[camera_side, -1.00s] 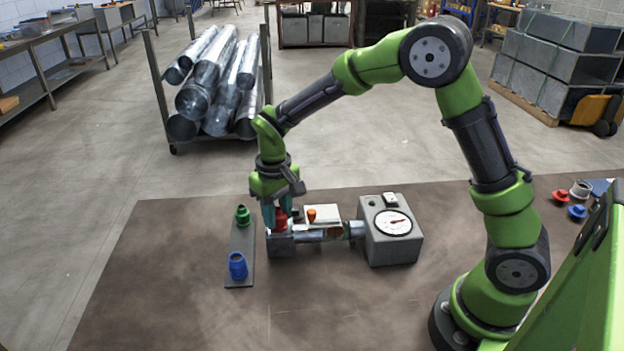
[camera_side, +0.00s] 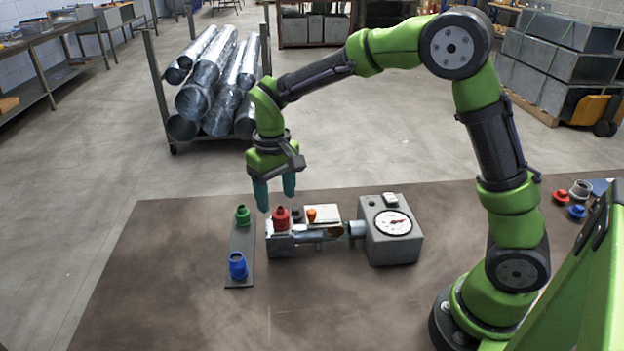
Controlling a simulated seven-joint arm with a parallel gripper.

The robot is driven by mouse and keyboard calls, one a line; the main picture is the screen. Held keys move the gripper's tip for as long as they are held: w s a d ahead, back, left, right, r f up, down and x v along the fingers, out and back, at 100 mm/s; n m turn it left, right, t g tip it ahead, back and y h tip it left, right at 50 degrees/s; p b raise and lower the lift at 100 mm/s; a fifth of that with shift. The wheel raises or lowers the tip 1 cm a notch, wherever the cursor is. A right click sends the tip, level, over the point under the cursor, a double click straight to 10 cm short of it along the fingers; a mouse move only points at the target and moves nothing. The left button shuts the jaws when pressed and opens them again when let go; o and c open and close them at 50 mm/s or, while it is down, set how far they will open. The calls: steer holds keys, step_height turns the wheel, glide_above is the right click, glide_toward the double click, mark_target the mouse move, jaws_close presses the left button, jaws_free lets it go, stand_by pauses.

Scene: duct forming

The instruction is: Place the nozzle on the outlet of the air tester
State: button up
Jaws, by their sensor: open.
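The air tester (camera_side: 375,245) is a grey box with a round dial, standing on the brown table. A metal pipe (camera_side: 318,235) runs left from it to a grey block (camera_side: 280,246), which looks like its outlet end. A red nozzle (camera_side: 281,218) stands upright on top of this block. My gripper (camera_side: 276,203) is open and empty, just above and slightly left of the red nozzle, its teal fingers pointing down. A green nozzle (camera_side: 243,216) and a blue nozzle (camera_side: 237,266) stand on a narrow grey strip (camera_side: 240,245) to the left.
A white box with an orange knob (camera_side: 311,214) sits behind the pipe. Red, blue and grey fittings (camera_side: 580,195) lie at the table's right. The table (camera_side: 190,310) is clear in front and at left. A rack of metal ducts (camera_side: 215,85) stands behind.

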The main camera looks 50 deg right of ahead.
mark_target(277, 209)
step_height(277, 209, up, 7)
steer(key=s+d+r+m+t+y, duration=0.1)
steer(key=s+d+r+t, duration=0.15)
steer(key=s+r, duration=0.55)
steer(key=s+f+m+t, duration=0.1)
steer(key=s+t, duration=0.1)
steer(key=s, duration=0.3)
steer(key=s+f+t+y, duration=0.1)
steer(key=s+f+t, duration=0.1)
steer(key=s, duration=0.4)
steer(key=shift+s+f+m+t, duration=0.2)
steer(key=shift+f+m+t, duration=0.1)
steer(key=shift+m+t, duration=0.1)
steer(key=shift+d, duration=0.1)
steer(key=shift+o, duration=0.5)
